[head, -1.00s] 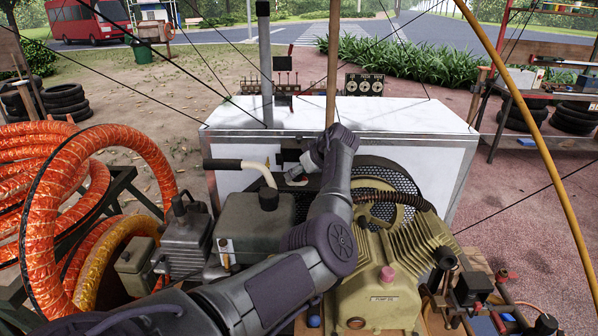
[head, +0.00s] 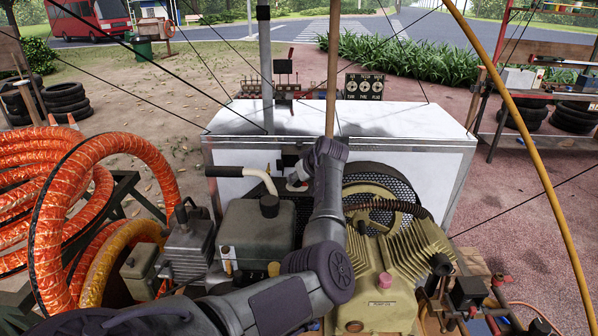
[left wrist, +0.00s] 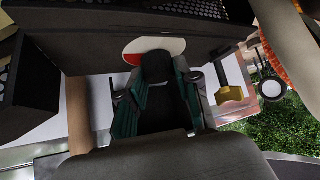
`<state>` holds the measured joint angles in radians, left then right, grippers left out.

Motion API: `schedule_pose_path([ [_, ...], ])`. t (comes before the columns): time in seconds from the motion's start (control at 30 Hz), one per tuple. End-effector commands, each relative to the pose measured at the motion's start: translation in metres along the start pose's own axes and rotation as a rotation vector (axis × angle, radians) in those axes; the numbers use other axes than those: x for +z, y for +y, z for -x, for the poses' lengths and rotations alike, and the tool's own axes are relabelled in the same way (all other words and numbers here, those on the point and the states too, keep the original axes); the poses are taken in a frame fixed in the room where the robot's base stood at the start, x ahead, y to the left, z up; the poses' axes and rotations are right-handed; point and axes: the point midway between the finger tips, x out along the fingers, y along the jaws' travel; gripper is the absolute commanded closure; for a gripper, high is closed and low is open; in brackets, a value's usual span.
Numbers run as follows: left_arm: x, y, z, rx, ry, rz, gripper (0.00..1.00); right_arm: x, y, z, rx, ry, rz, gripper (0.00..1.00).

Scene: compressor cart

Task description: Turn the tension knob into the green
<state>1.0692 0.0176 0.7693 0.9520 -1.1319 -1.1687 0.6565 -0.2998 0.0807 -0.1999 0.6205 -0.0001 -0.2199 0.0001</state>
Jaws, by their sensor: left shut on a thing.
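The tension knob (left wrist: 157,66) is a dark knob in front of a round dial (left wrist: 172,45) in the left wrist view. The dial's visible face is white with a red part at the left; I see no green on it, and its middle is covered by the knob and fingers. My left gripper (left wrist: 156,88), with teal-lined fingers, is shut around the knob. In the head view my left gripper (head: 297,181) is at the dark panel below the white box's front edge, and my wrist hides much of it. My right gripper is not in view.
The white box (head: 400,118) stands behind the panel. A grey engine tank (head: 252,228) is left of my arm; a ribbed tan pump (head: 405,262) is right. Orange hoses (head: 60,215) lie left. A wooden pole (head: 333,65) and thin lines cross the space above.

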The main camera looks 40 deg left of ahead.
Motion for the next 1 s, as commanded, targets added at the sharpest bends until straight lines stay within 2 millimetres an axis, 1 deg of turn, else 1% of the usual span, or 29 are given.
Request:
schedule_pose_path([
  [0.03,-0.005,-0.002,0.005,0.027,0.001,-0.03,1.0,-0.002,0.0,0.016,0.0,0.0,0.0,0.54],
  [0.1,-0.005,-0.003,0.005,0.072,0.001,-0.075,1.0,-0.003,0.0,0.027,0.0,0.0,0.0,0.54],
  [0.3,-0.006,-0.005,0.005,0.206,0.002,-0.209,1.0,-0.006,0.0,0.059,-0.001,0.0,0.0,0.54],
  [0.5,-0.006,-0.006,0.003,0.328,0.001,-0.332,1.0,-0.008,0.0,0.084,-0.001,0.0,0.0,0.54],
  [0.7,-0.005,-0.007,0.001,0.425,0.002,-0.43,1.0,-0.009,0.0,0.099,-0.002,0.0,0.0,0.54],
  [1.0,-0.004,-0.007,-0.001,0.51,0.001,-0.512,1.0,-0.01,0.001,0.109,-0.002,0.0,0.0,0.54],
])
